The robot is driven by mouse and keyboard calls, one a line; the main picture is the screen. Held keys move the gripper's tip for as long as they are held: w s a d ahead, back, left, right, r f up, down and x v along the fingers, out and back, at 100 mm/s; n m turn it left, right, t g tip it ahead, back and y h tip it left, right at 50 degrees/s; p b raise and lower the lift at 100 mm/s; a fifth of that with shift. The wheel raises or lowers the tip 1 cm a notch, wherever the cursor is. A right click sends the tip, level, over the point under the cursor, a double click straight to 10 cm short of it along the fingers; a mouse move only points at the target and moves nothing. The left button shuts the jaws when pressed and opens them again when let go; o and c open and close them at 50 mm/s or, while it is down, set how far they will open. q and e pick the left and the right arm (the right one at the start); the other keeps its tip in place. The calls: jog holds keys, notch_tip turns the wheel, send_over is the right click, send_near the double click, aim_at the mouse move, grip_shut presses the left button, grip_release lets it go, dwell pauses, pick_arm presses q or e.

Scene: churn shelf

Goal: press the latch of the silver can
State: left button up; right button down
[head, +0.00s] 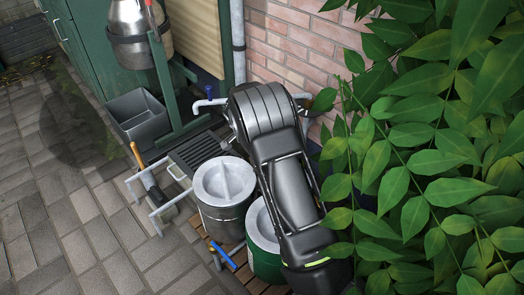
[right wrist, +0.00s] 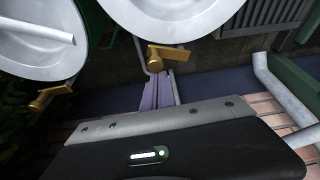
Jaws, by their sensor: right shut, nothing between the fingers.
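The silver can (head: 222,216) stands upright with a pale round lid (head: 224,181), left of my right arm in the head view. In the right wrist view its lid (right wrist: 160,14) shows at the top centre, with a brass latch (right wrist: 166,56) at the rim. My right gripper (right wrist: 158,76) is shut and empty, with its narrow fingers just below that latch; I cannot tell whether they touch it. In the head view my right arm hides the fingers and the latch. My left gripper is in neither view.
A green can (head: 265,263) stands close beside the silver can, partly behind my arm; its brass latch (right wrist: 48,96) shows in the wrist view. A brick wall (head: 300,42), pipes and a dark grate (head: 196,150) are near. Leaves (head: 430,150) crowd the right. Paving at left is open.

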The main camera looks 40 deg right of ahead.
jog(key=m, duration=0.2)
jog(key=a+m+g+p, duration=0.1)
jog(key=shift+w+a+m, duration=0.15)
jog(key=shift+a+m, duration=0.15)
jog(key=shift+m, duration=0.1)
jog(key=m, duration=0.1)
jog(key=m+g, duration=0.1)
jog(key=a+m, duration=0.1)
jog(key=shift+w+m+p, duration=0.25)
jog(key=shift+m+p, duration=0.05)
jog(key=shift+p, duration=0.1)
jog(key=shift+w+a+g+y, duration=0.1)
jog(key=shift+a+g+y, duration=0.15)
jog(key=shift+g+y, duration=0.05)
jog(key=shift+w+a, duration=0.25)
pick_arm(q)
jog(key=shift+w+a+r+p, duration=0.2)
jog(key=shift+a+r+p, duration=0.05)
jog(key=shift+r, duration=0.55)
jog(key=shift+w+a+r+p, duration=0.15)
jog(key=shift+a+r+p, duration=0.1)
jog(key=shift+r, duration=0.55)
pick_arm(e)
jog(key=shift+w+a, duration=0.35)
jog(key=shift+w, duration=0.2)
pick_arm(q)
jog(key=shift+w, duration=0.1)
pick_arm(e)
jog(key=shift+w, duration=0.15)
